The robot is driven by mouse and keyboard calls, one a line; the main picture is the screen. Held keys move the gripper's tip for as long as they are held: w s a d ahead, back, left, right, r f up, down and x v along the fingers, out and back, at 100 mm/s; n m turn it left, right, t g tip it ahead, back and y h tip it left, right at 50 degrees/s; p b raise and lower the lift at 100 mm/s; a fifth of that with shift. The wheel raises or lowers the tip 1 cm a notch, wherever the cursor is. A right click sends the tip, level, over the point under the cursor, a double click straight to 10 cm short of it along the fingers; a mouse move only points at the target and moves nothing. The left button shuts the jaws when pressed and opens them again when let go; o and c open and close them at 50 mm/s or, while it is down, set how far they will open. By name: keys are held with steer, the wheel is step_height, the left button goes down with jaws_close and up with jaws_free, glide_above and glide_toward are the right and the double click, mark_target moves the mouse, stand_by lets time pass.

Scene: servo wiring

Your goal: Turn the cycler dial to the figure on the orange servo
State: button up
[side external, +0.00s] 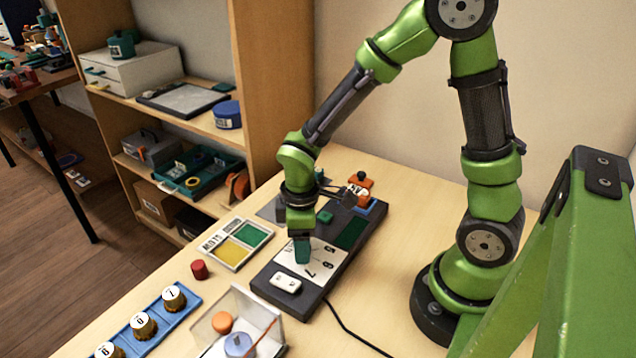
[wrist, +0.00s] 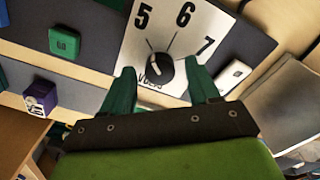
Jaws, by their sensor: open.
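The cycler (side external: 343,262) is a dark flat box on the table with a white scale plate (side external: 326,262). In the wrist view the plate (wrist: 215,25) shows 5, 6 and 7 around a black dial (wrist: 160,73). A small pale mark shows on the dial's upper left side, roughly toward 5. My gripper (wrist: 162,76) is open, with one green finger on each side of the dial; contact cannot be told. In the side view my gripper (side external: 302,252) is low over the plate and hides the dial.
A white rocker switch (side external: 286,282) and a green button (side external: 324,216) sit on the cycler. A yellow and green card (side external: 238,244), a red cylinder (side external: 199,269), a blue rack of knobs (side external: 152,320) and a clear bin (side external: 240,320) lie nearby. A black cable (side external: 355,335) runs frontward.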

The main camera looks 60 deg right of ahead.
steer(key=shift+r, duration=0.1)
step_height(320, 180, up, 17)
stand_by(0.4)
steer(key=s+d+r+m+t+y, duration=0.2)
steer(key=s+m+t, duration=0.5)
steer(key=m, duration=0.4)
steer(key=shift+d+r, duration=0.2)
steer(key=shift+r, duration=0.55)
